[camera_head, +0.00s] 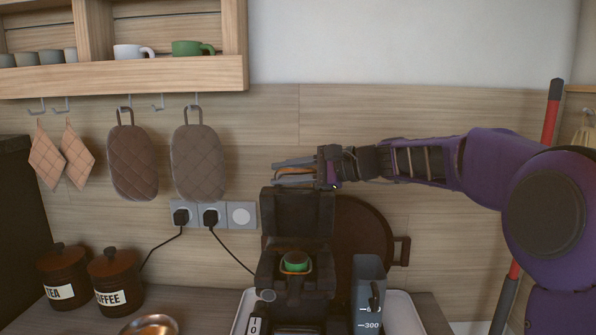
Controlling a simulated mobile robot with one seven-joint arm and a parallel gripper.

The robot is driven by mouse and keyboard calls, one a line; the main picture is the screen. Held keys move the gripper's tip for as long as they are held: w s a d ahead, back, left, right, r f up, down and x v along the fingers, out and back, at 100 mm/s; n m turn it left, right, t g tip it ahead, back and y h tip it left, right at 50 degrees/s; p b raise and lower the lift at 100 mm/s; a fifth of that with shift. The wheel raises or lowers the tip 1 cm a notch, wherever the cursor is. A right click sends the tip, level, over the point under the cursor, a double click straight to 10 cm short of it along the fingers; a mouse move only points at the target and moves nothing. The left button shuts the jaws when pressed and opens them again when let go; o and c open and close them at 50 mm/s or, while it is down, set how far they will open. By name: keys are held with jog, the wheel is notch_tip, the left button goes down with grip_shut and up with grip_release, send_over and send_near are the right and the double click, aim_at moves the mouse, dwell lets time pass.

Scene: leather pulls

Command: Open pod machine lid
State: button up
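The dark pod machine (268,272) stands on the counter below my gripper. Its lid (297,213) is raised and stands upright at the back. The chamber is exposed, with a green pod (295,262) in an orange-rimmed holder. My gripper (281,173) reaches in from the right and points left, just above the lid's top edge. Its two fingers are apart, one above the other. An orange-brown strip shows between them; I cannot tell whether it belongs to the gripper. I cannot tell whether the gripper touches the lid.
Tea (63,272) and coffee (115,280) jars and a copper bowl (149,326) are at left. Plugs with cords, hanging oven mitts (198,165) and a mug shelf (190,76) line the wall.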

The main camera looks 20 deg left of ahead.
jog(key=v, duration=1.7)
jog(key=shift+d, duration=0.2)
